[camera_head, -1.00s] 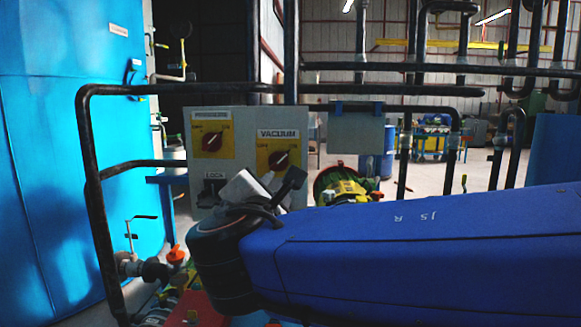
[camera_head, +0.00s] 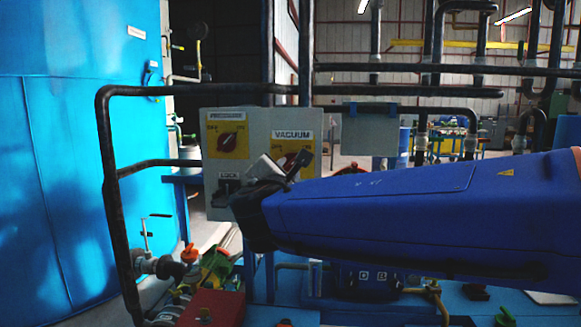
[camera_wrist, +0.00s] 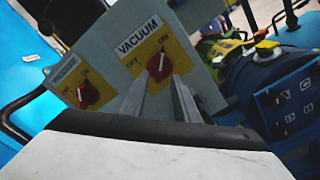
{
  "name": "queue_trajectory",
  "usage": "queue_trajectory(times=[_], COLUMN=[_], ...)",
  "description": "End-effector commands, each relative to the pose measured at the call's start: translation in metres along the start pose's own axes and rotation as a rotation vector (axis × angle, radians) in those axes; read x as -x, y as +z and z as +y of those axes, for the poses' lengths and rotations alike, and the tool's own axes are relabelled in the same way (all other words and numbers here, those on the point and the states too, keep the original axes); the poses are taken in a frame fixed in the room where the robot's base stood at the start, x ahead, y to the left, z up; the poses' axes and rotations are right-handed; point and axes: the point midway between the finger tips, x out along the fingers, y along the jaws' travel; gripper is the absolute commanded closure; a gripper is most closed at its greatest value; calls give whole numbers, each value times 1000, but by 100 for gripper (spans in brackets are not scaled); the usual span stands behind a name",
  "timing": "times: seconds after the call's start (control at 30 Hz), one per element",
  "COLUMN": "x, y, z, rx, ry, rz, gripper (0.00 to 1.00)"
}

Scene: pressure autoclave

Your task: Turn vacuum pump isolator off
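The vacuum isolator is a red rotary knob (camera_wrist: 159,67) on a yellow plate labelled VACUUM, on the front of a grey control box (camera_head: 218,195). In the wrist view its white mark points roughly toward the ON label. My gripper (camera_wrist: 160,84) has its two metal fingers apart with nothing between them. The fingers point at the knob, with it showing just beyond and between their tips; I cannot tell whether they touch it. In the head view, my gripper (camera_head: 283,168) covers the lower part of the vacuum knob (camera_head: 292,158).
A similar red PRESSURE knob (camera_head: 232,141) sits left of the vacuum knob, above a black LOCK switch (camera_head: 228,186). Dark pipe rails (camera_head: 108,150) surround the box. A large blue tank (camera_head: 80,160) stands left. A blue motor (camera_wrist: 285,95) lies right of the box.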

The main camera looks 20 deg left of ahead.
Motion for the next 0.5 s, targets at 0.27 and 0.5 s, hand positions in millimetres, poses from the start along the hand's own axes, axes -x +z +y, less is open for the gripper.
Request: queue_trajectory(times=[0.27, 0.5], x=[-41, -53], y=[0, 0], z=[0, 0], rx=[0, 1], ry=[-2, -1], rz=[-1, 0], gripper=[72, 72])
